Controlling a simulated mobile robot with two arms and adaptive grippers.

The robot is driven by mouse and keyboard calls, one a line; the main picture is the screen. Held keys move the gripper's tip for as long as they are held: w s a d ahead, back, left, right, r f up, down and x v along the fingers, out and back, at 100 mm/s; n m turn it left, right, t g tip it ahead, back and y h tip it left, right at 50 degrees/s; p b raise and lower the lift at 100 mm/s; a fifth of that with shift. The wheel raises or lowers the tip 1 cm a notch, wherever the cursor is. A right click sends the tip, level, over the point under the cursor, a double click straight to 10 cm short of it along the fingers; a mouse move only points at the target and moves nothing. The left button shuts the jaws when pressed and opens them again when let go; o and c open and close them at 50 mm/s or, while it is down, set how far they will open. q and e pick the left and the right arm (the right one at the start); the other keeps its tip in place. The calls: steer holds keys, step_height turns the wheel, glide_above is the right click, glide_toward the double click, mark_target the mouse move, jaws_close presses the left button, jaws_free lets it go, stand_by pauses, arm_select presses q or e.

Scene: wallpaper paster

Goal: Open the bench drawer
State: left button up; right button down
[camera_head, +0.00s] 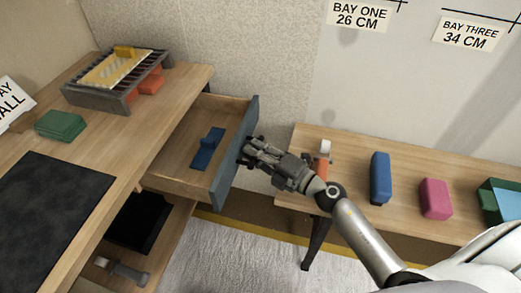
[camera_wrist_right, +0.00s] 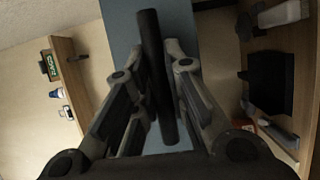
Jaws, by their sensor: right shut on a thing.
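The bench drawer (camera_head: 180,180) stands pulled well out of the wooden bench (camera_head: 70,83), with its inside showing. Its front (camera_head: 236,160) is a blue-grey panel. A blue tool (camera_head: 208,148) with a raised block lies inside the drawer. My right gripper (camera_head: 248,150) is at the outer face of the drawer front. In the right wrist view its fingers (camera_wrist_right: 158,95) are on both sides of the dark bar handle (camera_wrist_right: 155,75), shut on it. My left gripper is not in view.
A dark rack (camera_head: 112,92) with a yellow-striped piece, a green stack (camera_head: 60,125) and a black mat (camera_head: 50,195) are on the bench. A second table (camera_head: 345,160) at right holds a blue block (camera_head: 380,178) and a pink block (camera_head: 435,198). White carpet (camera_head: 235,262) lies between them.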

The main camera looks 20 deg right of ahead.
steer(key=c, duration=1.5)
jaws_free()
steer(key=shift+o, duration=0.2)
steer(key=shift+s+f, duration=0.1)
steer(key=v, duration=1.2)
